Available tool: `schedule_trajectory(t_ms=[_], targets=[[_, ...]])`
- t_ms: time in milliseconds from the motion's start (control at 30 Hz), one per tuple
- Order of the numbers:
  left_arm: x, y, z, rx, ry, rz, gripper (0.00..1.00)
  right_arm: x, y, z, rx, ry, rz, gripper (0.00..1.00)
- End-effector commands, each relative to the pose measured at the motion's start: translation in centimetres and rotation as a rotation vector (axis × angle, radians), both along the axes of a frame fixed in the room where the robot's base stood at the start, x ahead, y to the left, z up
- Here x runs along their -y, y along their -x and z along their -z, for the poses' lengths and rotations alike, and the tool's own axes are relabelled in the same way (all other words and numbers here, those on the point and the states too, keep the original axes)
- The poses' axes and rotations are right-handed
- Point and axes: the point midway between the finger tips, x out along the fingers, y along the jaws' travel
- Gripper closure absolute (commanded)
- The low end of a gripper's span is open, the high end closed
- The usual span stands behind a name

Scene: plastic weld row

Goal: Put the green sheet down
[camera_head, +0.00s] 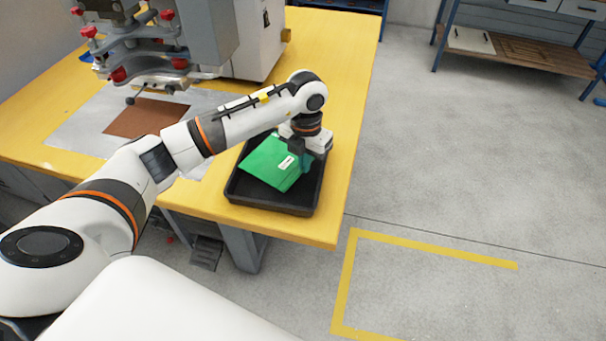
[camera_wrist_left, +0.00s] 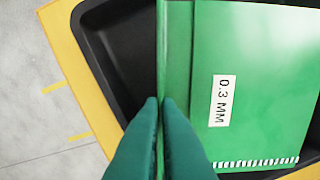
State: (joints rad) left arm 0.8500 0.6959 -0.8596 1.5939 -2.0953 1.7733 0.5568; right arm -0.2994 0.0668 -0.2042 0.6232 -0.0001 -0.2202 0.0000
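The green sheet (camera_head: 271,164) has a white label and is over the black tray (camera_head: 265,203) at the table's right front corner. In the left wrist view the sheet (camera_wrist_left: 262,75) shows its "0.3 MM" label and a striped ruler edge. My left gripper (camera_head: 304,163) is at the sheet's right edge. In the left wrist view its teal fingers (camera_wrist_left: 161,103) are closed together on a raised fold or edge of the sheet. I cannot tell whether the sheet's underside touches the tray floor. My right gripper is not in view.
The yellow table (camera_head: 340,150) carries a welding machine (camera_head: 205,35) with red knobs at the back left. A brown sheet (camera_head: 146,117) lies on a pale plate under it. A workbench (camera_head: 520,48) stands at the back right. The floor to the right is clear.

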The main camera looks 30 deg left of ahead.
Motion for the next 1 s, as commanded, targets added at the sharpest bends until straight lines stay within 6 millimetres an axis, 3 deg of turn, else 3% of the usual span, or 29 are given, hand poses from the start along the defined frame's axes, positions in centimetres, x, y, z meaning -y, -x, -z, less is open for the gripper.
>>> schedule_trajectory(t_ms=[400, 733, 867, 1000], targets=[[0.1, 0.0, 4.3, 0.000, 0.000, 0.000, 1.00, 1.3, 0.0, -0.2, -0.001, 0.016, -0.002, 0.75], [0.1, 0.0, 4.7, 0.001, -0.001, -0.001, 1.00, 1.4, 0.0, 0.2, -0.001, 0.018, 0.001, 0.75], [0.1, 0.0, 4.6, 0.001, -0.001, -0.001, 0.77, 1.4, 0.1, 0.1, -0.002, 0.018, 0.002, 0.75], [0.1, 0.0, 4.6, 0.001, -0.001, -0.001, 0.75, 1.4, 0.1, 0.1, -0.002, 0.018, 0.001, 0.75]])
